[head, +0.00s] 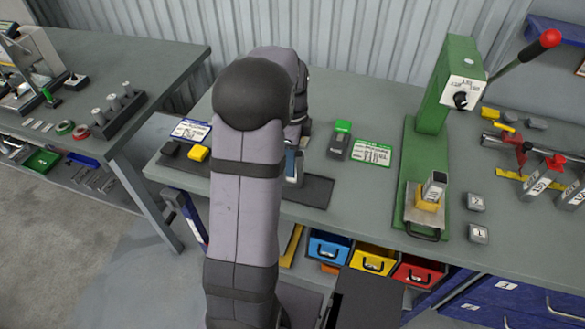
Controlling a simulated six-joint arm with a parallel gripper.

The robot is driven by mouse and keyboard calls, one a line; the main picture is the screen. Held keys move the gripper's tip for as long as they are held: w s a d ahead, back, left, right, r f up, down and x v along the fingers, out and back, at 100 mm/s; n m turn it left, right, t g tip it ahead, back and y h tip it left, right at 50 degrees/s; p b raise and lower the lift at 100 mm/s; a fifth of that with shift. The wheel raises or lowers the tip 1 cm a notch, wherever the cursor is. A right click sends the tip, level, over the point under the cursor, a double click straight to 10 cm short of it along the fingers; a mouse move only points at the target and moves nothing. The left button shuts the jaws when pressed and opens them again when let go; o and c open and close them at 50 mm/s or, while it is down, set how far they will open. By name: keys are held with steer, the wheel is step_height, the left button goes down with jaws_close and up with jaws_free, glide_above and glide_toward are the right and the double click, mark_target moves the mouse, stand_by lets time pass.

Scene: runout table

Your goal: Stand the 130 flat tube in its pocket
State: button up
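My arm reaches forward over the table and hides most of the work spot beyond it. Only a part of my gripper (293,168) shows at the arm's right edge, above a dark mat (317,191). Its fingers, and anything between them, cannot be made out. I cannot pick out the 130 flat tube for sure. A short grey block or tube (435,185) stands upright in a yellow holder (428,203) on the green press's base. No pocket for the tube can be clearly told; it may be hidden by my arm.
A green lever press (445,90) stands at the right, its black handle with a red knob raised. A green-topped container (341,130) and a green-edged card (371,152) sit mid-table. Coloured bins (373,262) hang below the front edge.

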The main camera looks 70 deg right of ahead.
steer(key=shift+f+p, duration=1.45)
steer(key=shift+f, duration=2.05)
steer(key=shift+c, duration=0.3)
steer(key=c, duration=1)
jaws_close()
steer(key=shift+r, duration=0.1)
steer(key=shift+d+r+b, duration=0.1)
steer(key=shift+r+b, duration=0.2)
steer(key=shift+r, duration=0.3)
step_height(320, 180, up, 9)
steer(key=b, duration=0.2)
steer(key=shift+f, duration=0.15)
